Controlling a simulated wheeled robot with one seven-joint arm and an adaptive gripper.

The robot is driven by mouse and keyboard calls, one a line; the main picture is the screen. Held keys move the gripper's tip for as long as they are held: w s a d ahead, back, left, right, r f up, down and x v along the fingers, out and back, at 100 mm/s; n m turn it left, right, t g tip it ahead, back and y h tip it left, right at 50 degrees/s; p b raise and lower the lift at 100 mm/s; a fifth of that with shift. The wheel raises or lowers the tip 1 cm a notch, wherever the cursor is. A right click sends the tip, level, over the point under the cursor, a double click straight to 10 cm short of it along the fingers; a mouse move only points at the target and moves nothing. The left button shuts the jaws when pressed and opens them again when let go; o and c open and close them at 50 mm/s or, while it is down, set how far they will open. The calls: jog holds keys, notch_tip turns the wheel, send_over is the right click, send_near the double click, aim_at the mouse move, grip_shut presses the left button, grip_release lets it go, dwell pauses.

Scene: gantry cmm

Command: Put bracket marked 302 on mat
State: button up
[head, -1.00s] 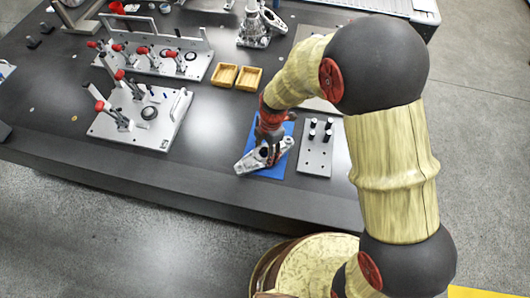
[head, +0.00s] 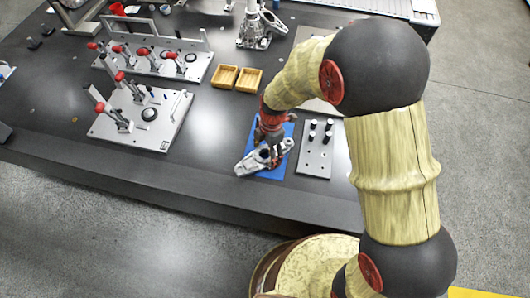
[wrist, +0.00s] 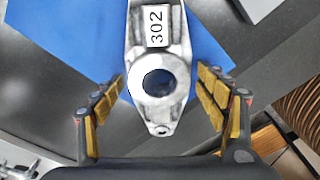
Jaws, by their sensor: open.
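The bracket marked 302 (wrist: 158,75) is a silver metal part with a round hole and a white label, seen in the wrist view. In the head view the bracket (head: 250,162) lies on the blue mat (head: 284,160), with its left end past the mat's edge. The mat (wrist: 65,35) also shows under it in the wrist view. My gripper (wrist: 163,88) is open, with one finger on each side of the bracket and a gap visible on both sides. In the head view my gripper (head: 268,142) is just above the bracket and hides part of it.
A grey plate with several pegs (head: 314,150) lies just right of the mat. The table's front edge is close to the mat. Bare table lies left of the mat.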

jog(key=d+r+m+t+p, duration=0.1)
jog(key=d+r+m+p, duration=0.15)
jog(key=r, duration=0.75)
jog(key=d+r+m+p, duration=0.2)
jog(key=d+r, duration=0.1)
jog(key=r, duration=0.7)
jog(key=s+d+r+m+t+h, duration=0.1)
jog(key=s+d+r+m+t, duration=0.4)
jog(key=s+d+r+m, duration=1)
notch_tip(320, 180, up, 2)
jog(key=d+m, duration=0.2)
jog(key=m, duration=0.4)
jog(key=shift+s+d, duration=0.2)
jog(key=shift+s, duration=0.05)
